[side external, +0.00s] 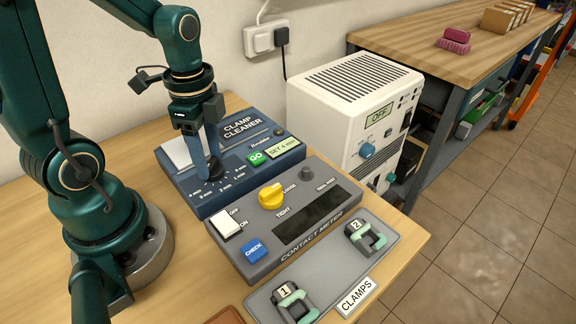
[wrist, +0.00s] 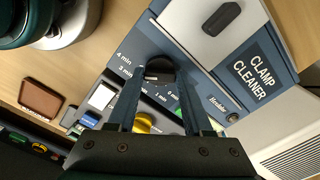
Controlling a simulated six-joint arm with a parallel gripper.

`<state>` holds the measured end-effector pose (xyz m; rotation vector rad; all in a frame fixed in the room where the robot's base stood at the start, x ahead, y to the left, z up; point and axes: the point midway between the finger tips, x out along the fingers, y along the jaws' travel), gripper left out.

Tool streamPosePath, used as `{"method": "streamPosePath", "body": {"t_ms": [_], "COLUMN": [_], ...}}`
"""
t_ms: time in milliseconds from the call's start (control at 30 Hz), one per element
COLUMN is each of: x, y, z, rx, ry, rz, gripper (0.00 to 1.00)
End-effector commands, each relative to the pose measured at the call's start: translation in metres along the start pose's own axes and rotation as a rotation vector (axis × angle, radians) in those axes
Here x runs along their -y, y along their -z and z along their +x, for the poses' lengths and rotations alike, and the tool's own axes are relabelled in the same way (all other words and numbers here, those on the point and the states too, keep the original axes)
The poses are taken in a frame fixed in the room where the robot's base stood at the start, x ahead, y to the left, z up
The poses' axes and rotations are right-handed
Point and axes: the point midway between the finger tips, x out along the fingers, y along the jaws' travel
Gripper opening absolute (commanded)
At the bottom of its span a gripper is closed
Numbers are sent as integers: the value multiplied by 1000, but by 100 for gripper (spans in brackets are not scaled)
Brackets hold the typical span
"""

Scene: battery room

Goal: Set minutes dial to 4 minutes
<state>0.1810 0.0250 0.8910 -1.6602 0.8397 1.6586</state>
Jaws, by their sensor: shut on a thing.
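The minutes dial (wrist: 159,67) is a dark round knob on the blue clamp cleaner (side external: 183,187). Labels from 0 min to 4 min run around it. My gripper (wrist: 161,77) points down at the dial, with its blue fingers shut on the dial's sides. A small pale mark shows on the dial between the fingers, but I cannot tell exactly which label it points at. In the side view my gripper (side external: 211,172) covers much of the dial.
The grey contact meter (side external: 262,219) with a yellow knob (side external: 271,195) stands just in front of the cleaner. A tray with two clamps (side external: 367,238) lies in front of that. A white unit reading OFF (side external: 345,110) stands behind to the right.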

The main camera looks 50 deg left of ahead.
Motion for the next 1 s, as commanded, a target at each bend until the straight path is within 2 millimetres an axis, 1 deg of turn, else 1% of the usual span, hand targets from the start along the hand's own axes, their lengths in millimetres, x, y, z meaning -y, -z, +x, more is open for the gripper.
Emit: {"method": "streamPosePath", "body": {"t_ms": [100,300,800,833,867,900,1000], "x": [-1,-1,-1,-1,-1,0,0], "y": [-1,-1,-2,-2,-2,-1,-1], "z": [0,0,0,0,0,0,0], "rx": [4,5,5,5,5,5,4], "ry": [-4,-4,-3,-3,-3,-2,-2], "rz": [56,111,131,131,131,130,129], "gripper": [0,0,0,54,66,80,80]}}
